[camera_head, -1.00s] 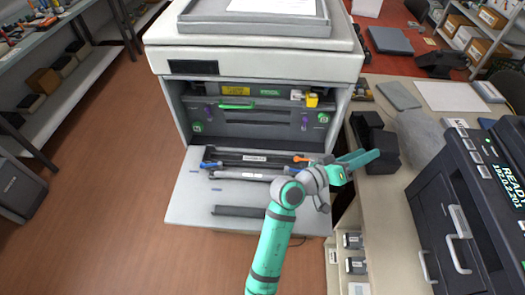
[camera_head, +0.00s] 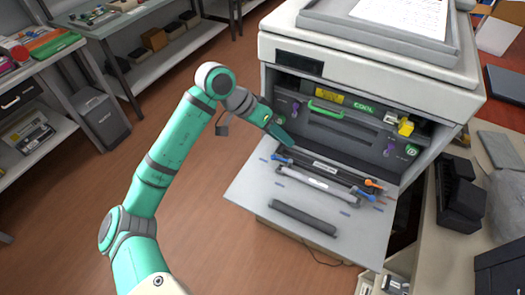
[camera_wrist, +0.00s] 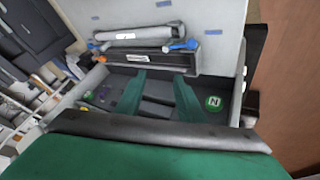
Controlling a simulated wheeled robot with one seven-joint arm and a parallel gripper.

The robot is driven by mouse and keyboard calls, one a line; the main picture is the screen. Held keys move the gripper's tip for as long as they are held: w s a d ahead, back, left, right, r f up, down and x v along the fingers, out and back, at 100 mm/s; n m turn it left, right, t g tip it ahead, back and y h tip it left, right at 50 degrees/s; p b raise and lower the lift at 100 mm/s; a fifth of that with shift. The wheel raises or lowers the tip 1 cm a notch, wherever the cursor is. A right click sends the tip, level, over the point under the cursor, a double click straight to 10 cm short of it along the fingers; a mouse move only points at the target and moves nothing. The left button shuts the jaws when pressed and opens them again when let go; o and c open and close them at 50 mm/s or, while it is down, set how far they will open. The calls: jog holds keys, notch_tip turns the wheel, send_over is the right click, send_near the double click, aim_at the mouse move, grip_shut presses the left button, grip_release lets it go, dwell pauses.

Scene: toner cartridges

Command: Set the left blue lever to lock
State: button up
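The left blue lever (camera_head: 277,158) is a small blue piece at the left end of the dark bar lying along the inner edge of the lowered printer door (camera_head: 262,195). It also shows in the wrist view (camera_wrist: 182,45). Whether it stands at lock is too small to read. Another blue piece (camera_head: 366,195) and an orange piece (camera_head: 373,183) sit at the right end. My gripper (camera_head: 281,137) is in front of the left part of the printer opening, close to the left blue lever but apparently not on it. In the wrist view its green fingers (camera_wrist: 158,90) are apart with nothing between them.
The printer body (camera_head: 370,55) rises behind the opening, with a green handle (camera_head: 325,108) and purple pieces (camera_head: 296,107) inside. A counter with black boxes (camera_head: 461,190) stands right. The floor at left is open.

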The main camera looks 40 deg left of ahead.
jog(key=g+y, duration=0.1)
send_near(272, 156)
notch_tip(272, 156, up, 3)
jog(key=shift+n, duration=0.4)
jog(key=x, duration=1)
jog(key=shift+s+a+f, duration=0.3)
jog(key=shift+f, duration=0.3)
